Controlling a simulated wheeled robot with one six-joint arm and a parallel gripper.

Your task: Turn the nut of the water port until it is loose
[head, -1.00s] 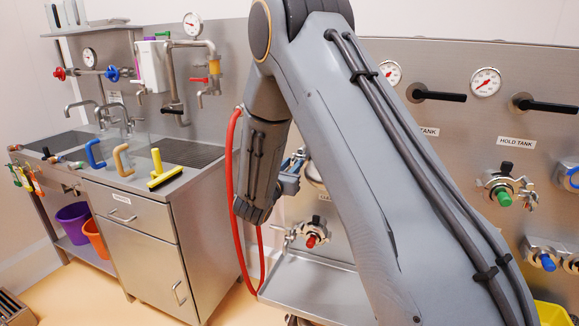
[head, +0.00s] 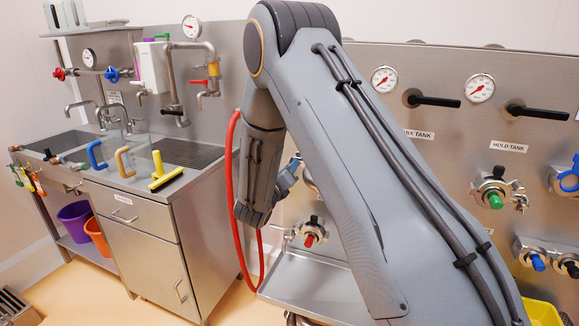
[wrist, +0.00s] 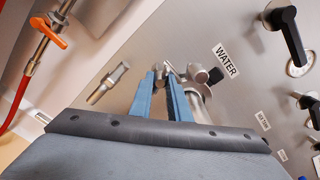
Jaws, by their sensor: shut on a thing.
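In the wrist view, the water port (wrist: 200,97) is a shiny metal fitting on the steel panel, beside the WATER label (wrist: 227,60). My gripper (wrist: 162,78) has two blue fingers reaching to the port's near end. It is shut on a small metal part there, which appears to be the port's nut (wrist: 164,69). The fingers hide much of the nut, so its turn angle and looseness cannot be read. In the head view, my gripper (head: 287,178) shows only partly, and my arm hides the water port.
A metal fitting (wrist: 108,84) sticks out left of my fingers. A red hose with an orange lever valve (wrist: 48,32) hangs at the upper left. A black-handled valve (wrist: 288,35) is at the upper right. A red-capped port (head: 311,238) sits below my gripper in the head view.

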